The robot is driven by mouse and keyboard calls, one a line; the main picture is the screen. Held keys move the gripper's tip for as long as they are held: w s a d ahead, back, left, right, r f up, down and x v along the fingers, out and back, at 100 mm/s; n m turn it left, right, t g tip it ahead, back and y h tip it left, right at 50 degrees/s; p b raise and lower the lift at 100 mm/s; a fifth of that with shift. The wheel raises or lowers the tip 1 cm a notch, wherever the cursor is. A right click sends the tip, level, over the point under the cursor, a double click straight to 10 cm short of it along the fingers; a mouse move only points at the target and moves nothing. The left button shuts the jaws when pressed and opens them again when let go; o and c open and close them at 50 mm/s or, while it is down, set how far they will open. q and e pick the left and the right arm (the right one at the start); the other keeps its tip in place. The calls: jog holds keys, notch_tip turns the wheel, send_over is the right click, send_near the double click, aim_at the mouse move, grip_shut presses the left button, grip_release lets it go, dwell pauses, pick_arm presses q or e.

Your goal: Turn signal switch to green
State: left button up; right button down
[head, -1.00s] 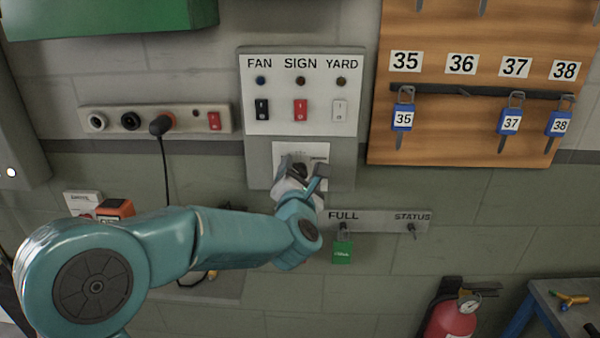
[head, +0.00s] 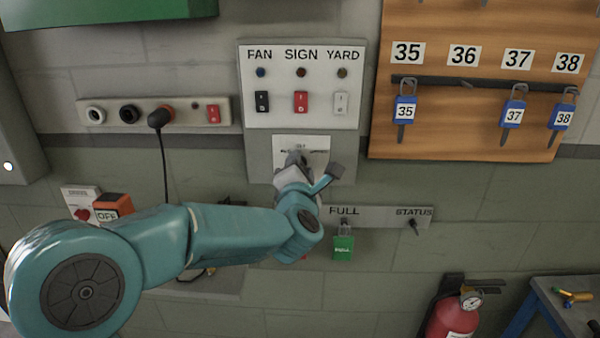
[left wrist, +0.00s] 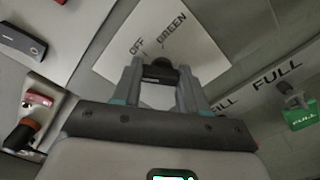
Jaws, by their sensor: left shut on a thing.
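The signal switch is a dark knob (left wrist: 160,72) on a white plate (head: 318,143) in the lower part of the grey panel. In the left wrist view the plate (left wrist: 205,62) shows the labels OFF and GREEN on its upper part. My left gripper (left wrist: 158,85) is shut on the knob, with one finger on each side of it. In the head view my left gripper (head: 296,164) hides most of the knob, so its pointing direction cannot be told clearly. My right gripper is in neither view.
Above the knob are the FAN, SIGN and YARD rocker switches (head: 301,102). A rail with a green FULL tag (head: 343,246) hangs close below right. A socket strip (head: 182,112) with a plugged cable is left.

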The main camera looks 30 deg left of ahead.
pick_arm(q)
jog(key=shift+d+f+m+p, duration=0.1)
jog(key=shift+m+p, duration=0.75)
jog(key=shift+m, duration=7.45)
jog(key=o, duration=1.1)
jog(key=shift+w, duration=0.1)
jog(key=shift+c, duration=0.2)
